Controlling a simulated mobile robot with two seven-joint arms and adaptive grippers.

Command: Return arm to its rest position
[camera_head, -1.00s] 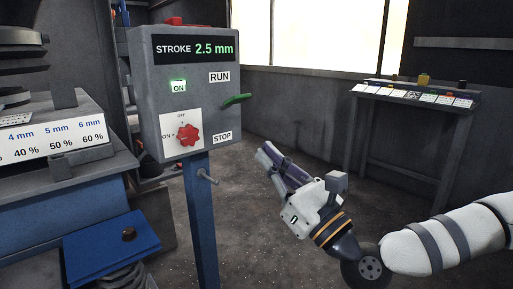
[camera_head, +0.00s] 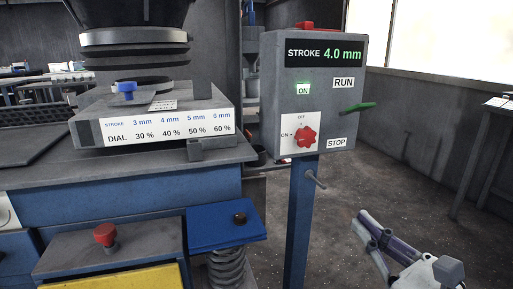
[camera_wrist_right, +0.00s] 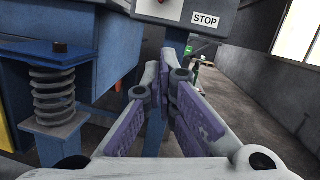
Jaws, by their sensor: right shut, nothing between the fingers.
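My right gripper (camera_head: 362,222) is at the lower right of the head view, shut and empty. It points up and left, in open space to the right of the control box's blue post (camera_head: 300,220). In the right wrist view its purple-padded fingers (camera_wrist_right: 164,82) come together in front of the post. The grey control box (camera_head: 318,80) reads STROKE 4.0 mm, with a lit green ON lamp (camera_head: 303,94), a red rotary knob (camera_head: 305,137) and a green lever (camera_head: 360,107) at the RUN side. The gripper is apart from all of them. My left gripper is not in view.
A blue screen machine (camera_head: 120,190) fills the left, with a stroke and dial table (camera_head: 160,128), a red button (camera_head: 105,234) and a spring (camera_head: 226,268). A side table (camera_head: 485,150) stands at the right edge. The floor (camera_head: 400,185) between is clear.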

